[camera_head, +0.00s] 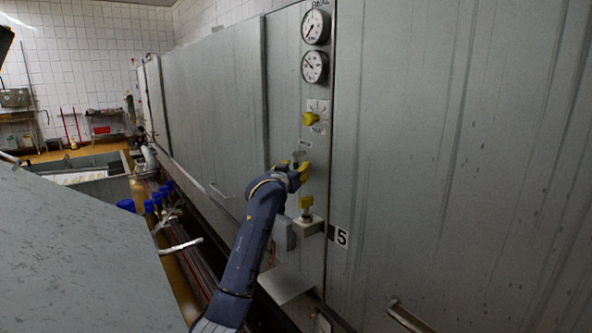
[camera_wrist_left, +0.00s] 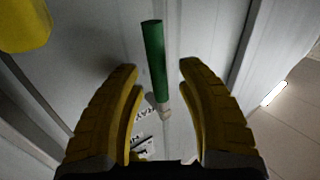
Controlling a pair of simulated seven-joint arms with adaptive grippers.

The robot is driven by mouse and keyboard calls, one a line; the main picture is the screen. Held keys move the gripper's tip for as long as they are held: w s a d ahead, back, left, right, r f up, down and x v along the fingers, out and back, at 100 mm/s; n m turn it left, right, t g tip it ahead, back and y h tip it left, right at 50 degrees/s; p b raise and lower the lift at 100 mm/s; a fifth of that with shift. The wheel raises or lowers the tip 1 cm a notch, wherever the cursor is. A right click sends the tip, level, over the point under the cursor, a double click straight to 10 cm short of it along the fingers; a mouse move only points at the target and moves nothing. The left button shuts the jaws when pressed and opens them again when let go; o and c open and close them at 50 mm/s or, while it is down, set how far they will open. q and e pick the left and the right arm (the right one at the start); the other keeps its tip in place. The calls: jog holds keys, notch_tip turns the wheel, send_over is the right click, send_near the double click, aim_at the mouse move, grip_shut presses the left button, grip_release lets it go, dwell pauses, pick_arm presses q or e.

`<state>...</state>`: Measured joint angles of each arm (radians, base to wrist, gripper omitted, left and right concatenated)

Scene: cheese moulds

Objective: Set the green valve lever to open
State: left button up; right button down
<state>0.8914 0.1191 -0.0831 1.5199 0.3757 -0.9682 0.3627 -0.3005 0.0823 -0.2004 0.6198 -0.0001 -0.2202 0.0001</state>
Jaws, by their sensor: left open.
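The green valve lever (camera_wrist_left: 155,62) shows in the left wrist view as a green rod with a pale, worn-looking end near the panel. It stands between the two yellow fingers of my left gripper (camera_wrist_left: 160,68), with visible gaps on both sides. The left gripper is open and holds nothing. In the head view the left gripper (camera_head: 300,169) is at the grey panel, below the yellow knob (camera_head: 311,118). The lever is not clearly visible there, near or behind the fingers. My right gripper is not in view.
Two round gauges (camera_head: 315,27) sit high on the panel. A yellow fitting (camera_head: 306,203) is just below the gripper. A yellow part (camera_wrist_left: 22,24) is at the upper left of the wrist view. A metal handle (camera_head: 410,316) sticks out at lower right. Blue-topped valves (camera_head: 155,200) stand left of the arm.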

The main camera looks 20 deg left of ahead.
pick_arm(q)
jog(key=shift+c, duration=0.2)
grip_shut()
dwell(0.3)
